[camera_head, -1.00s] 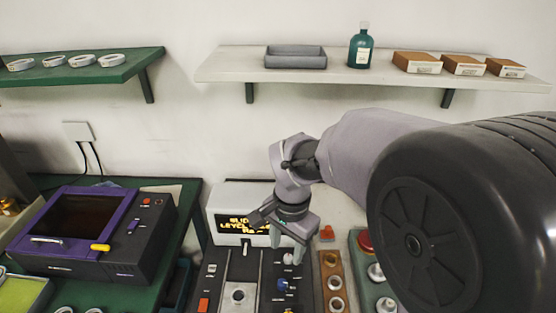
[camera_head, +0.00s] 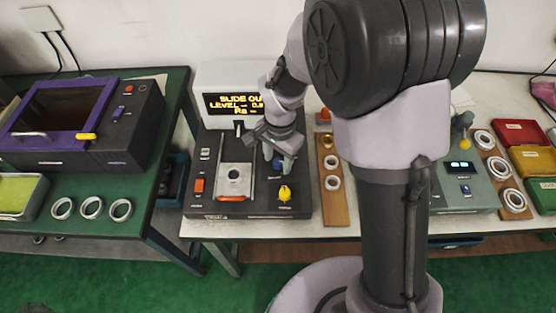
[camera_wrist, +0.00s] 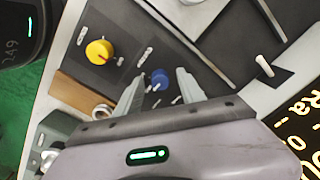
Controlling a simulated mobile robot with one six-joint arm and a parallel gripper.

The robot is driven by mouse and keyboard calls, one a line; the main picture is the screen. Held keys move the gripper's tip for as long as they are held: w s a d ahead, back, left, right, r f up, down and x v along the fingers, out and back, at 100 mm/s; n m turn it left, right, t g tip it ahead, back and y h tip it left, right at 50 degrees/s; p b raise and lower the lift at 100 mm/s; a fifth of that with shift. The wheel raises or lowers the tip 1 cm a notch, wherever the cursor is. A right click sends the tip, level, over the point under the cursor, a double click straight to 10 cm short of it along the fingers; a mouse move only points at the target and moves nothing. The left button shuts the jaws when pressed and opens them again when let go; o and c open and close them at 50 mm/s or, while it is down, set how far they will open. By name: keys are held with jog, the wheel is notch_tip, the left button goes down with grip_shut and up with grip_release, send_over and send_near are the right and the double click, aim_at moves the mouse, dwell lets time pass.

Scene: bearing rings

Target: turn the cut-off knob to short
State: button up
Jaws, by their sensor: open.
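A dark control panel (camera_head: 208,205) carries a blue knob (camera_head: 277,168) and, nearer its front edge, a yellow knob (camera_head: 285,194). The wrist view shows the blue knob (camera_wrist: 159,77) with a pale pointer mark, and the yellow knob (camera_wrist: 99,51) to its left. The lettering by the knobs is too small to read, so I cannot tell which is labelled cut-off. My gripper (camera_head: 278,158) is open above the blue knob. In the wrist view its fingers (camera_wrist: 160,80) stand on either side of the blue knob; contact cannot be made out.
A lit display (camera_head: 235,104) stands behind the panel. Left of the knobs are a slide with a metal block (camera_head: 234,178) and an orange switch (camera_head: 198,186). A wooden strip with rings (camera_head: 333,200) lies to the right. A purple-framed device (camera_head: 75,120) is on the green table.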

grip_shut()
dwell(0.3)
jog(key=n+p, duration=0.1)
jog(key=n, duration=0.3)
jog(key=shift+r+n+p, duration=0.1)
jog(key=shift+n+p, duration=0.95)
jog(key=shift+n, duration=1.45)
jog(key=shift+w, duration=0.1)
grip_release()
